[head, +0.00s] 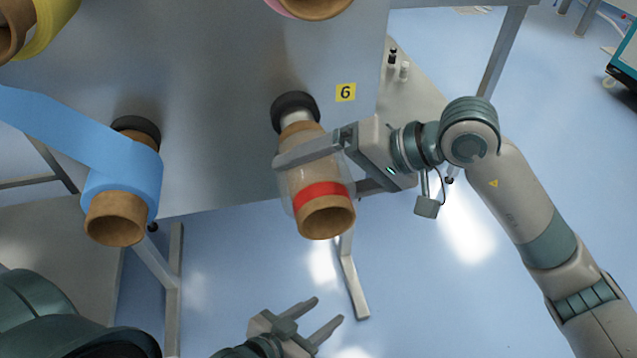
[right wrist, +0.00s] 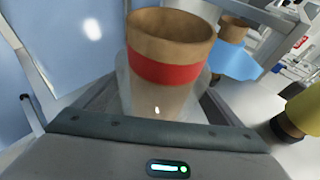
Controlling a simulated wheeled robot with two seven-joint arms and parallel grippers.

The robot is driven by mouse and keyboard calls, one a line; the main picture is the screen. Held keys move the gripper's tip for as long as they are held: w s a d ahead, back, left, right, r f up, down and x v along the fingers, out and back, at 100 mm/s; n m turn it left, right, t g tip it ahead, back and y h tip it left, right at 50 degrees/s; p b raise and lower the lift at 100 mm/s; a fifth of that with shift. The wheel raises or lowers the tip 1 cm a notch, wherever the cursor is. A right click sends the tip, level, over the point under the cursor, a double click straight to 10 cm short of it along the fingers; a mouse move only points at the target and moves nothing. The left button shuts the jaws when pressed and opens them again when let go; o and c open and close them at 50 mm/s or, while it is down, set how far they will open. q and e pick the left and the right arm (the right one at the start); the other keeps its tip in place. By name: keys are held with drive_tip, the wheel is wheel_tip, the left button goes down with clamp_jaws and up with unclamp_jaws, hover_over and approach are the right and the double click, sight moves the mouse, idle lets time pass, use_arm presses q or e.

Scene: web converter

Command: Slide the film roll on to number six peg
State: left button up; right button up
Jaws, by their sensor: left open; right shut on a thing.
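The film roll (head: 316,182), a brown core with clear film and a red band, is in line with the number six peg (head: 297,115). The peg has a black collar and a pale shaft that shows between the collar and the roll; the yellow 6 label (head: 345,92) is beside it. How far the roll is over the peg is hidden. My right gripper (head: 318,160) is shut on the roll around its sides. The roll also shows between the fingers in the right wrist view (right wrist: 168,62). My left gripper (head: 328,318) is open and empty, low and below the roll.
A blue film roll (head: 125,185) is on a peg to the left, its web running up left. A yellow roll (head: 55,22) and a pink-edged roll (head: 308,8) are higher on the grey panel (head: 220,60).

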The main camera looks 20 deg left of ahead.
drive_tip(key=shift+w+a+r+b, duration=0.1)
drive_tip(key=shift+w+a+b, duration=0.55)
drive_tip(key=shift+w, duration=0.25)
drive_tip(key=shift+w, duration=0.15)
drive_tip(key=shift+w+a+b, duration=0.35)
drive_tip(key=shift+w+b, duration=0.05)
drive_tip(key=shift+b, duration=0.2)
drive_tip(key=shift+w+a+b, duration=0.55)
drive_tip(key=shift+w+b, duration=0.2)
drive_tip(key=shift+w, duration=0.05)
drive_tip(key=o, duration=1.4)
drive_tip(key=shift+o, duration=0.2)
